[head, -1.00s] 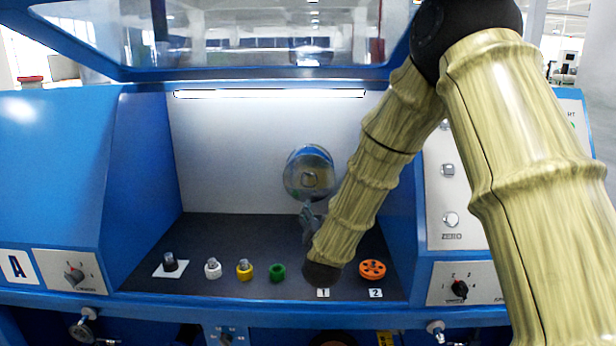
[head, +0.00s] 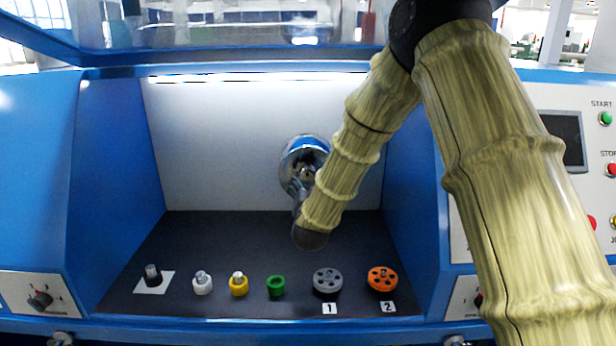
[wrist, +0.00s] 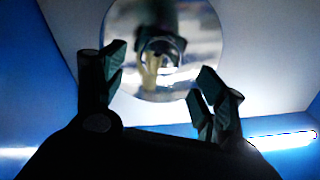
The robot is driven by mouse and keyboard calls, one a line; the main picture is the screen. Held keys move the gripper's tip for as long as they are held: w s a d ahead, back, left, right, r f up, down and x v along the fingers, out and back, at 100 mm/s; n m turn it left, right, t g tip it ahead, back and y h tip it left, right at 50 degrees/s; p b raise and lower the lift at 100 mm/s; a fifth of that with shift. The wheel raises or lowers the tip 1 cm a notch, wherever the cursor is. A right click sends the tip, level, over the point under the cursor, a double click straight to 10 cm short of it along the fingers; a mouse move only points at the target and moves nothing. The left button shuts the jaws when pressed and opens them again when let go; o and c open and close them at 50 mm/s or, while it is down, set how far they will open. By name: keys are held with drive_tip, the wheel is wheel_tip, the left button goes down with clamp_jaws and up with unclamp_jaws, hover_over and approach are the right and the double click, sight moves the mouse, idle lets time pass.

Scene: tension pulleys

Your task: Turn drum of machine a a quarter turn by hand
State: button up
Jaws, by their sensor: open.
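The drum (head: 300,150) is a shiny, mirror-like disc on the pale back wall of the blue machine's recess. In the head view my arm and gripper (head: 300,190) cover its lower part. In the wrist view the drum (wrist: 165,50) faces the camera and reflects my gripper. My gripper (wrist: 155,85) is open, with one dark finger towards each side of the drum's lower edge. Nothing is between the fingers. I cannot tell whether a finger touches the drum.
On the dark recess floor stand a black knob on a white card (head: 153,276), white (head: 202,284), yellow (head: 238,285) and green (head: 276,287) pieces, a grey wheel (head: 327,281) and an orange wheel (head: 382,280). Blue side walls flank the recess. A raised clear cover (head: 220,25) hangs above.

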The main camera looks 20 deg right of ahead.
sight(309, 177)
drive_tip(key=x, duration=0.3)
drive_tip(key=shift+w+f+p, duration=0.15)
drive_tip(key=shift+w+p, duration=0.1)
drive_tip(key=shift+p, duration=0.05)
drive_tip(key=shift+w+d+r, duration=0.3)
drive_tip(key=shift+w, duration=0.15)
drive_tip(key=shift+w+f+p, duration=0.3)
drive_tip(key=shift+w+p, duration=0.05)
drive_tip(key=shift+w, duration=0.45)
drive_tip(key=shift+s+d+r, duration=0.1)
drive_tip(key=shift+s+r, duration=0.1)
drive_tip(key=c, duration=1.5)
